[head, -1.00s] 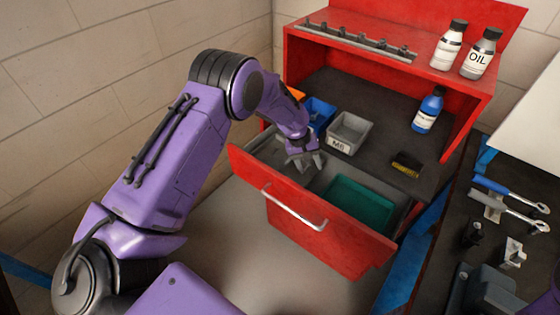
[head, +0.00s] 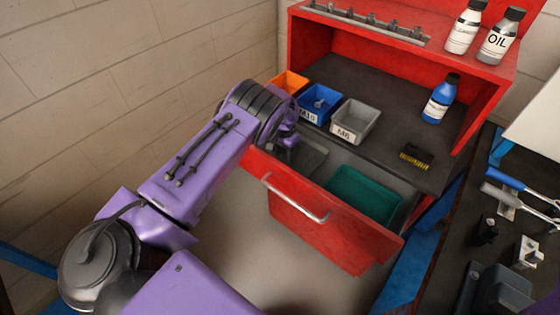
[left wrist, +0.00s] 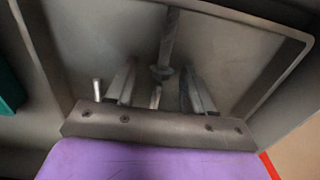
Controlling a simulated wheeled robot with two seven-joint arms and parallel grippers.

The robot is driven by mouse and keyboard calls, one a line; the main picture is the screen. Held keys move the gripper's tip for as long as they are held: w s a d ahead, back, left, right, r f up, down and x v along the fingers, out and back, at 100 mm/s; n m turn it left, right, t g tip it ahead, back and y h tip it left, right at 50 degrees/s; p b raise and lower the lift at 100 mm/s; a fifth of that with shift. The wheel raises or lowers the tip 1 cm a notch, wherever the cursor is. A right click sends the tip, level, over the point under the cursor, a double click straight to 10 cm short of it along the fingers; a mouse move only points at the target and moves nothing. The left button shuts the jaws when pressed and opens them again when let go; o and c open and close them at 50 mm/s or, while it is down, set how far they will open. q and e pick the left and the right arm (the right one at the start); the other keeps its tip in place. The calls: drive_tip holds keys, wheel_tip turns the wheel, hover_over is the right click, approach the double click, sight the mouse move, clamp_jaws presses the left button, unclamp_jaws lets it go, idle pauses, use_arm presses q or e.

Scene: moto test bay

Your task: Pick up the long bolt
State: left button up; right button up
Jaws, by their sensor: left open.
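A long grey bolt (left wrist: 168,38) lies in a grey drawer compartment in the left wrist view, its shank pointing away and its wide head nearer me. My left gripper (left wrist: 158,70) is open, with one finger on each side of the bolt's head end; I cannot tell whether they touch it. Two shorter metal pins or bolts show close to the gripper, one left of the fingers (left wrist: 97,88) and one between them (left wrist: 155,97). In the head view my left wrist covers the left part of the open red drawer (head: 325,225), hiding the bolt and fingertips. My right gripper is out of view.
A green tray (head: 365,192) sits in the drawer's right part. Orange (head: 290,82), blue (head: 319,103) and grey (head: 355,122) bins stand on the shelf behind. A blue bottle (head: 438,102) and a black-yellow box (head: 416,157) are farther right.

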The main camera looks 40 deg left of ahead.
use_arm(q)
drive_tip(key=shift+r, duration=0.15)
clamp_jaws()
